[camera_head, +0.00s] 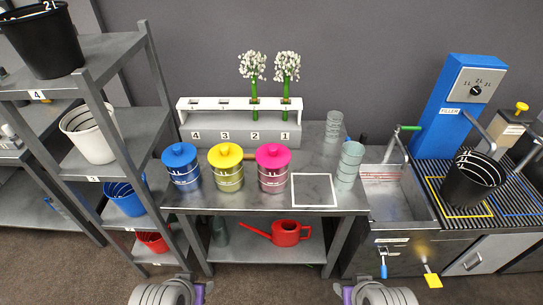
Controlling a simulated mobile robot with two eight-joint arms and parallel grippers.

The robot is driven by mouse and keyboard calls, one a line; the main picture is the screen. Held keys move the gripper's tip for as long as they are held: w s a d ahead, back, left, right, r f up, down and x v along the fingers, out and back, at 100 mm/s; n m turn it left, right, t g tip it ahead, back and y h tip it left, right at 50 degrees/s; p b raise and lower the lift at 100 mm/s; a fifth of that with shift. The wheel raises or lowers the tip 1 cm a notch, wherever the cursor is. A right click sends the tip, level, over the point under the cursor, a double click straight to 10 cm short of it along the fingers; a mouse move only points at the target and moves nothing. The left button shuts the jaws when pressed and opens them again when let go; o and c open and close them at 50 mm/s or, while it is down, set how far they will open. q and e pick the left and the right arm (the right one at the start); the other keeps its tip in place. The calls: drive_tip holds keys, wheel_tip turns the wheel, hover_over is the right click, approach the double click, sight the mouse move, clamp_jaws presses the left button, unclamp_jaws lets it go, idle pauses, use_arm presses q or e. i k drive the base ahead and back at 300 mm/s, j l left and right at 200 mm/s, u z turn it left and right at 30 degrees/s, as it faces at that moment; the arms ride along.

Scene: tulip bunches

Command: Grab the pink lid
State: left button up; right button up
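The pink lid (273,155) with a round knob sits on a clear canister (274,180) on the grey table. It is the rightmost of three lidded canisters. My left gripper (203,290) is at the bottom edge of the view, in front of the table, well away from the lid. My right gripper (342,290) is also at the bottom edge, to the right, and apart from the lid. Only small parts of both grippers show, so their finger opening cannot be judged.
A yellow lid (225,155) and a blue lid (180,156) sit on canisters left of the pink one. A white square outline (314,190) is bare at right, beside stacked glasses (350,163). A rack (250,120) with white flowers stands behind. A red watering can (286,233) is below.

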sight(273, 156)
drive_tip(key=i+j+z, duration=0.25)
drive_tip(key=z, duration=0.15)
drive_tip(key=i+j+z, duration=0.35)
drive_tip(key=j+z, duration=0.4)
drive_tip(key=i+j, duration=0.05)
